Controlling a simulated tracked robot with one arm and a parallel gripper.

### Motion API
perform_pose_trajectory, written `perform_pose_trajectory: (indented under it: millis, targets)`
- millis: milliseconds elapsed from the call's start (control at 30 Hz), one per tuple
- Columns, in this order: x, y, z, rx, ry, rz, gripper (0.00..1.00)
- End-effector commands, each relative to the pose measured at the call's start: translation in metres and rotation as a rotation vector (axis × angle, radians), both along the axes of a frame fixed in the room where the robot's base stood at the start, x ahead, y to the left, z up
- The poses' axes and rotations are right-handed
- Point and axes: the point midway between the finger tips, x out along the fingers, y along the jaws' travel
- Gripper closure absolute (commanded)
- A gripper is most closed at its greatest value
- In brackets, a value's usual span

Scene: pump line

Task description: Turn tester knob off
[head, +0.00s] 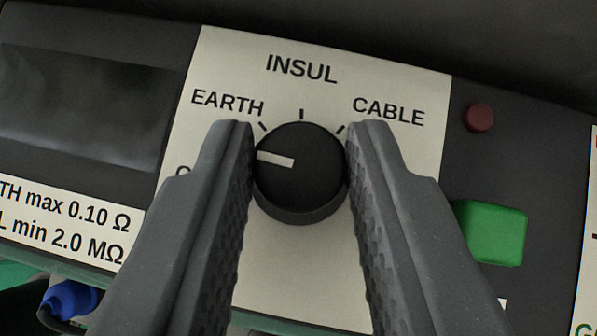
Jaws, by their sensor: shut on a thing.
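The tester knob (302,185) is a round black dial on a pale label panel (405,95) in the middle of the head view. Its white pointer mark points left and slightly up, below the EARTH tick, toward a label mostly hidden behind my left finger; only its first letter, like a C or O, shows. EARTH, INSUL and CABLE are printed around the knob's upper side, with short ticks. My gripper (301,165) is shut on the knob, one finger on its left side and one on its right.
A dark display (85,105) is at the left, above a white limits label (60,220). A green square button (490,232) and a small dark red lamp or button (479,117) are at the right. A blue plug-like part (68,300) is at lower left.

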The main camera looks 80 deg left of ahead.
Motion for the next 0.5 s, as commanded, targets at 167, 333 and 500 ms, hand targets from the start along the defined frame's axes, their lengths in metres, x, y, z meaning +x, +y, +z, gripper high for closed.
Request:
perform_pose_trajectory:
  millis: [167,333,500]
  targets:
    - [0.005,-0.0046,0.0004,-0.003,-0.008,0.037,0.98]
    - [0.0044,-0.0055,0.0006,-0.007,-0.006,0.057,0.98]
    - [0.0039,-0.006,0.0007,-0.009,-0.005,0.061,0.98]
